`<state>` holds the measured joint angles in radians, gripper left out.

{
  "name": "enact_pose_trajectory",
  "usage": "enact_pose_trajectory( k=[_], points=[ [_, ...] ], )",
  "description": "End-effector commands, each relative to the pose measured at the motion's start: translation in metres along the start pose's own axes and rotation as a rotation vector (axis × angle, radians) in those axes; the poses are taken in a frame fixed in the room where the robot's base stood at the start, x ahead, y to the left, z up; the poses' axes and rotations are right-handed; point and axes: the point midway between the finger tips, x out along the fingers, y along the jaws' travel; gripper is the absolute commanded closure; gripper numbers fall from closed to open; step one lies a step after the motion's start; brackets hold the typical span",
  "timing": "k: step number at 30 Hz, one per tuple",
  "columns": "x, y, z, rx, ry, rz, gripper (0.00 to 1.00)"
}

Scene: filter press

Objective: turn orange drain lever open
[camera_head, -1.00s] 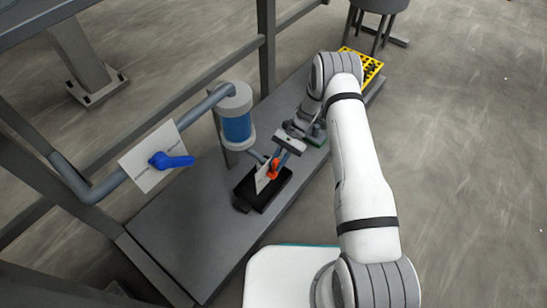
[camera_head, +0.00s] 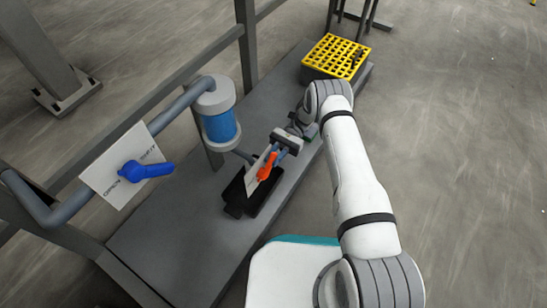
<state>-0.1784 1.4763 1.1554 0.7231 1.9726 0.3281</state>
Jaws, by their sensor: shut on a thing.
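The orange drain lever (camera_head: 266,168) is on a small pipe with a white label plate (camera_head: 252,180) behind it, above a black tray (camera_head: 262,205). The lever slants, its upper end near my gripper's fingers. My gripper (camera_head: 277,156) reaches in from the upper right and is shut on the lever, as far as this small view shows. The exact contact at the fingertips is too small to make out. The words on the label plate beside the lever cannot be read.
A blue-banded filter cylinder (camera_head: 221,127) stands just left of my gripper. A blue lever (camera_head: 145,171) sits on a white plate (camera_head: 112,186) at the left. A yellow perforated crate (camera_head: 337,55) is at the back. The grey bench (camera_head: 175,235) is clear in front.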

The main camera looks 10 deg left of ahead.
Motion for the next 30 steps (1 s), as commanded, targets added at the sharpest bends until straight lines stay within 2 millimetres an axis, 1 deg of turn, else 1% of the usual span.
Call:
enact_pose_trajectory(
  k=[1,13,14,21,27,30],
  points=[
    [0.0040,-0.0001,-0.0020,0.004,-0.012,0.005,1.00],
    [0.0066,-0.0015,-0.0018,0.005,-0.017,0.013,1.00],
    [0.0068,-0.0016,-0.0018,0.005,-0.017,0.013,0.80],
    [0.0063,-0.0026,-0.0012,0.003,-0.013,0.014,0.61],
    [0.0059,-0.0029,-0.0009,0.002,-0.012,0.013,0.60],
    [0.0055,-0.0031,0.0036,0.001,-0.011,0.013,0.60]
  ],
)
